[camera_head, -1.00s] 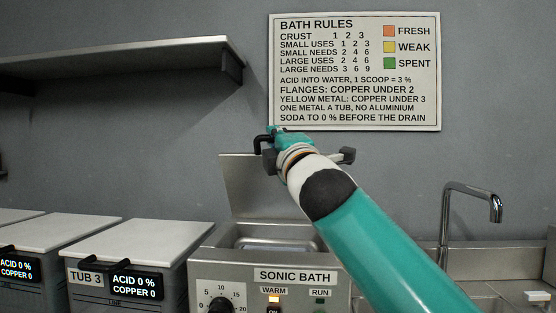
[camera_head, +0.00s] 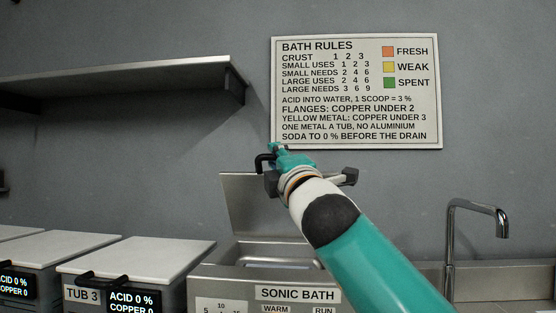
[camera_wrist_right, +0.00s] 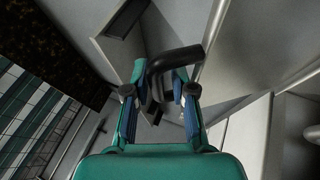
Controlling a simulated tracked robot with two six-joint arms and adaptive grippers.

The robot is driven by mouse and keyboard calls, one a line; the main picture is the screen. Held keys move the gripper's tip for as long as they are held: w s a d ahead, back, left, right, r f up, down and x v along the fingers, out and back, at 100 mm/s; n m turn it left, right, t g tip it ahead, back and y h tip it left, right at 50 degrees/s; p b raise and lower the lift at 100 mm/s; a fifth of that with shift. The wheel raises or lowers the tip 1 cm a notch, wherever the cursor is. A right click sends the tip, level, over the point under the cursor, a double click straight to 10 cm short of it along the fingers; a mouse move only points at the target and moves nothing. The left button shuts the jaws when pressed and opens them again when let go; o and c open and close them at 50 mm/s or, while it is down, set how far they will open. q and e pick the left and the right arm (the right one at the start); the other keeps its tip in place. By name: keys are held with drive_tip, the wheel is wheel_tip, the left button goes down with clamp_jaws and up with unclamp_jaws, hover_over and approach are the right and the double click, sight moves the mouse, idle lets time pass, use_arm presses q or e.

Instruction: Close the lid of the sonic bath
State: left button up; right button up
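The sonic bath (camera_head: 240,283) stands low in the middle of the head view. Its grey metal lid (camera_head: 245,205) stands up, open, tilted slightly back, and the basin (camera_head: 268,250) shows below it. My right gripper (camera_head: 277,150) is at the lid's upper edge, beside a black bent handle (camera_head: 262,161). In the right wrist view the black handle (camera_wrist_right: 178,60) passes between or just in front of the fingertips of my right gripper (camera_wrist_right: 160,75). I cannot tell whether they clamp it. My arm hides the lid's right part. My left gripper is not in view.
Tub 3 (camera_head: 135,260) with a pale closed lid stands left of the bath, with another tub (camera_head: 40,248) beyond. A tap (camera_head: 475,212) stands at the right. A shelf (camera_head: 130,80) and a rules sign (camera_head: 355,92) are on the wall above.

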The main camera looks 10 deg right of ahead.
drive_tip(key=shift+s, duration=0.2)
drive_tip(key=s+d+f, duration=0.1)
drive_tip(key=s+d, duration=0.1)
drive_tip(key=s, duration=1.2)
drive_tip(key=shift+f, duration=0.15)
drive_tip(key=shift+s+d, duration=0.1)
